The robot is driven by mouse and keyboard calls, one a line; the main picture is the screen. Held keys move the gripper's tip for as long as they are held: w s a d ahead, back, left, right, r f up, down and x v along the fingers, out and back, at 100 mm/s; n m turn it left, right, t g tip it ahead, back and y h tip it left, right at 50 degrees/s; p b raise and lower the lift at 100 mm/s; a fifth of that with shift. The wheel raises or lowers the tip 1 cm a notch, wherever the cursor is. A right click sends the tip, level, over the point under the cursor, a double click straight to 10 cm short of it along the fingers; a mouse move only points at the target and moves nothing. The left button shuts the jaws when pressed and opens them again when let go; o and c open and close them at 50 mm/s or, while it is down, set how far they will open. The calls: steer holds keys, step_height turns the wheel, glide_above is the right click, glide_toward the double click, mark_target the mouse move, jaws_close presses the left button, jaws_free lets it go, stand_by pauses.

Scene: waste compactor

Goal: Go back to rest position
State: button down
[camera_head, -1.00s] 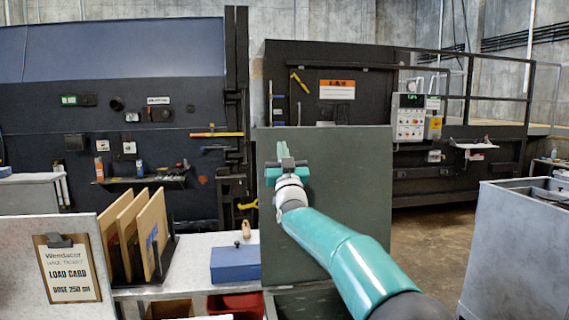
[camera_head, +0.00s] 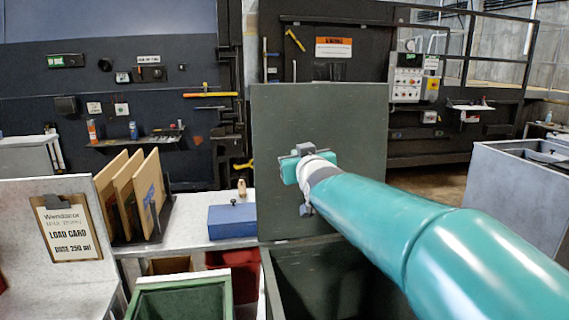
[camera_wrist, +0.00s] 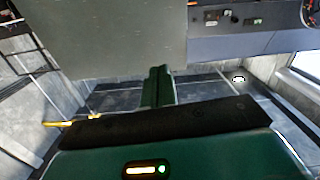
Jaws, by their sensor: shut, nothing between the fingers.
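My gripper (camera_head: 306,166) shows in the head view at the end of my teal arm, which reaches in from the lower right. It is in front of an upright dark grey-green panel (camera_head: 275,115), which stands like a raised lid at the back of an open bin (camera_head: 330,250). I cannot tell the gap between gripper and panel. In the wrist view the green fingers (camera_wrist: 159,84) are together with nothing between them. A plain grey surface (camera_wrist: 110,35) fills the upper left there.
A green-rimmed container (camera_head: 180,285) is at the bottom. A grey bin (camera_head: 515,195) stands right. A control panel (camera_head: 407,85) is behind.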

steer(key=s+d+f+m+g+h, duration=0.1)
steer(key=s+d+f+g, duration=0.2)
steer(key=s+f, duration=0.4)
steer(key=s+d+f+m+g+h, duration=0.1)
steer(key=s+d+f+g, duration=0.3)
steer(key=s, duration=1.3)
steer(key=s+d+f+m+g+h, duration=0.1)
steer(key=s+d+f+g, duration=0.3)
steer(key=s+f, duration=0.7)
steer(key=shift+s+d+f+m, duration=0.15)
steer(key=shift+s+d+m, duration=0.15)
steer(key=shift+s+d, duration=0.35)
steer(key=shift+d, duration=0.1)
